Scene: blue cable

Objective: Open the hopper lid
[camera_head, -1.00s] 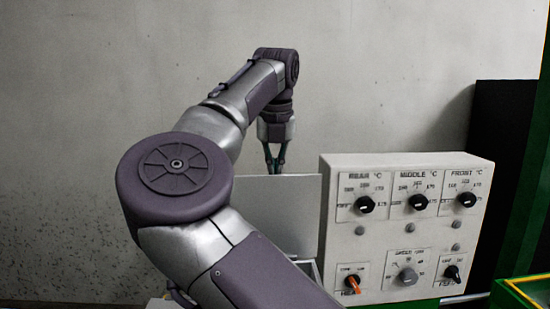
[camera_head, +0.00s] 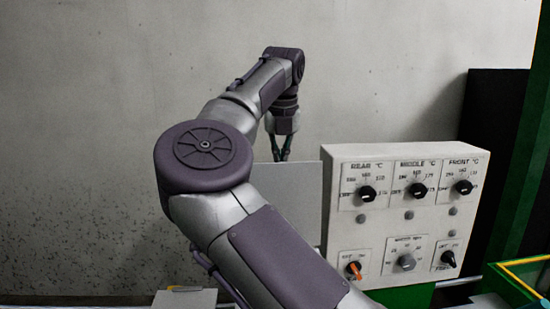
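A flat, light grey plate (camera_head: 300,200), which looks like the hopper lid, stands upright just left of the white control panel. My arm covers its lower left part, and its hinge is hidden. The one arm in view rises from the bottom right of centre, and I take it as my right. Its gripper (camera_head: 280,158) points down at the plate's top edge. The dark fingers angle towards each other with a narrow gap, and I cannot tell whether the tips touch the plate. The hopper's opening is hidden. My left gripper is not in view.
The white control panel (camera_head: 385,235) with several knobs stands close to the right of the plate. A low pale box (camera_head: 185,299) is at the bottom left. A green-and-yellow frame (camera_head: 520,285) is at the bottom right. A bare wall (camera_head: 90,130) fills the back.

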